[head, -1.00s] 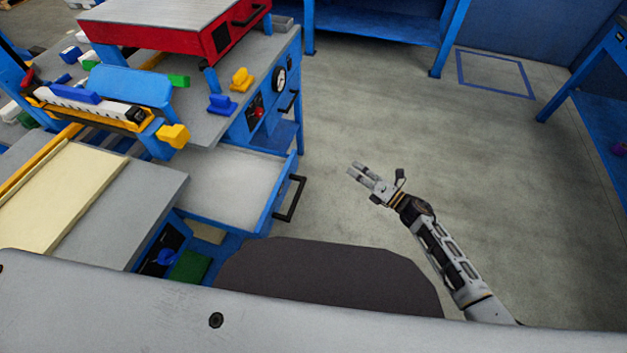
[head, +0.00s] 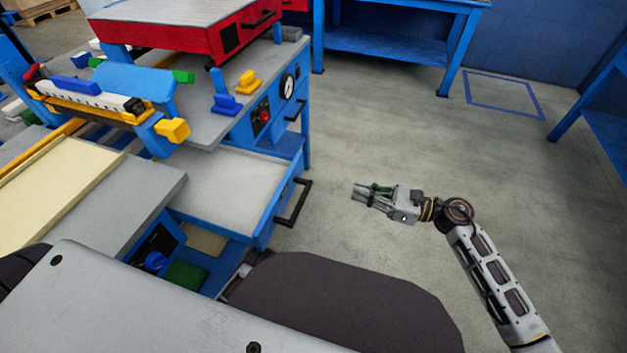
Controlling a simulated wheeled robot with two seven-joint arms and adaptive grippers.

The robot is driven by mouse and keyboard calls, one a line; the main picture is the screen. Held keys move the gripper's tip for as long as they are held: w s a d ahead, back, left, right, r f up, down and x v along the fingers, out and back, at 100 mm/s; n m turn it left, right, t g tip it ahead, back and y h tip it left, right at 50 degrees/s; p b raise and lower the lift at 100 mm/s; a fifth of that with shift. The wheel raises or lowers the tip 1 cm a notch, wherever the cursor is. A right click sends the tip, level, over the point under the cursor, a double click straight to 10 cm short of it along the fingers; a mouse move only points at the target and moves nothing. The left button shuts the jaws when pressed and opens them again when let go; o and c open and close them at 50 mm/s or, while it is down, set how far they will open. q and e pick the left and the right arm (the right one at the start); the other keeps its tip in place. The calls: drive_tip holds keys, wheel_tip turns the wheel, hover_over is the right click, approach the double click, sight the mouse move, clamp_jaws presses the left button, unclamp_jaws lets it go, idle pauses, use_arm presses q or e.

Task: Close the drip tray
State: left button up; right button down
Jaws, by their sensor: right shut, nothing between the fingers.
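The drip tray (head: 222,184) is a blue-sided drawer with a pale grey inside, pulled out of the blue machine at the left. Its black handle (head: 293,203) is on its right-hand front face. My right gripper (head: 358,193) is over the open floor to the right of the handle, apart from it. Its fingers are together, pointing left towards the handle, with nothing between them. My left gripper does not show.
A grey worktop with a cream panel (head: 62,185) lies left of the tray. The floor (head: 400,130) right of the tray is clear.

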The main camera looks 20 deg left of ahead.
sight(300, 176)
drive_tip(key=shift+a, duration=0.1)
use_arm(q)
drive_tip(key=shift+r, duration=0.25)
use_arm(e)
drive_tip(key=shift+w+a, duration=0.15)
drive_tip(key=shift+a, duration=3.3)
drive_tip(key=shift+w+a, duration=0.1)
drive_tip(key=shift+a, duration=3.35)
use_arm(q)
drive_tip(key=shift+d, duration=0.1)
use_arm(e)
drive_tip(key=shift+a, duration=0.15)
